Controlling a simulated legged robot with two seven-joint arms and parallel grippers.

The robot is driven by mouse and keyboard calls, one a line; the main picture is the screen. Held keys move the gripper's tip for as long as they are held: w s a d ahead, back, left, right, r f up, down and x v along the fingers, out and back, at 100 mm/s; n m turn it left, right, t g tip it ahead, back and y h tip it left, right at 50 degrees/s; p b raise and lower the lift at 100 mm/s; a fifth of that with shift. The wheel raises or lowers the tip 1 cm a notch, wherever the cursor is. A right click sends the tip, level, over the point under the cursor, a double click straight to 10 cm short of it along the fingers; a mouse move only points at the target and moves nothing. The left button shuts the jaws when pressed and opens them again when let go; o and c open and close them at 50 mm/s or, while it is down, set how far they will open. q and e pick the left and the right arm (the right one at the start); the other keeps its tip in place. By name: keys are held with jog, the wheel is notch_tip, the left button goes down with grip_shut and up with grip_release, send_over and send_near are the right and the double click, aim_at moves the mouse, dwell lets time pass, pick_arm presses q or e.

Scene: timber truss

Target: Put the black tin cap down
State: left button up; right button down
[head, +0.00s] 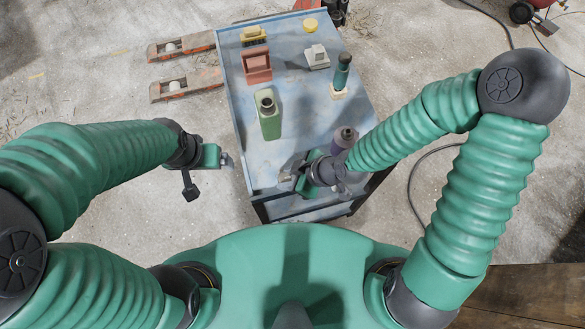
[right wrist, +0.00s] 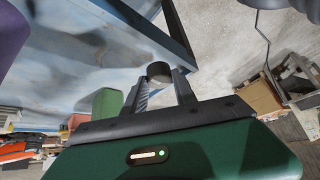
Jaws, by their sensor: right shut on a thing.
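The black tin cap (right wrist: 158,69) shows in the right wrist view as a small dark round piece between the fingertips. My right gripper (right wrist: 160,82) is shut on it. In the head view my right gripper (head: 289,175) is over the near left part of the blue table (head: 285,153); the cap is hard to make out there. Whether the cap touches the table top, I cannot tell. My left gripper (head: 228,160) is just off the table's left edge, with nothing seen in it; its finger gap is too small to judge.
A green tin (head: 268,118) stands mid-table; a purple tin (head: 343,141) stands beside my right gripper. A teal bottle (head: 342,72), a red holder (head: 257,66), a grey block (head: 317,57) and yellow items (head: 253,35) stand farther back. The table's near left is clear.

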jog(key=shift+w+d+f+b, duration=0.15)
jog(key=shift+f+b, duration=0.25)
jog(key=shift+b, duration=0.1)
jog(key=shift+w+d+f+b, duration=0.1)
jog(key=shift+f+b, duration=0.25)
jog(key=shift+b, duration=0.1)
jog(key=shift+w+r+p, duration=0.4)
jog(key=shift+w+r, duration=0.1)
jog(key=shift+r, duration=0.15)
jog(key=w, duration=0.3)
jog(key=shift+w+f, duration=0.1)
jog(key=f, duration=0.3)
jog(key=shift+w+d+f, duration=0.1)
jog(key=shift+w+f, duration=0.05)
jog(key=shift+w, duration=0.2)
jog(key=shift+f, duration=0.3)
pick_arm(q)
notch_tip(320, 180, down, 3)
jog(key=shift+s+a+r, duration=0.1)
jog(key=shift+s, duration=0.05)
pick_arm(e)
jog(key=shift+d, duration=0.15)
jog(key=c, duration=1.5)
grip_release()
jog(key=o, duration=0.5)
pick_arm(q)
jog(key=shift+a, duration=0.15)
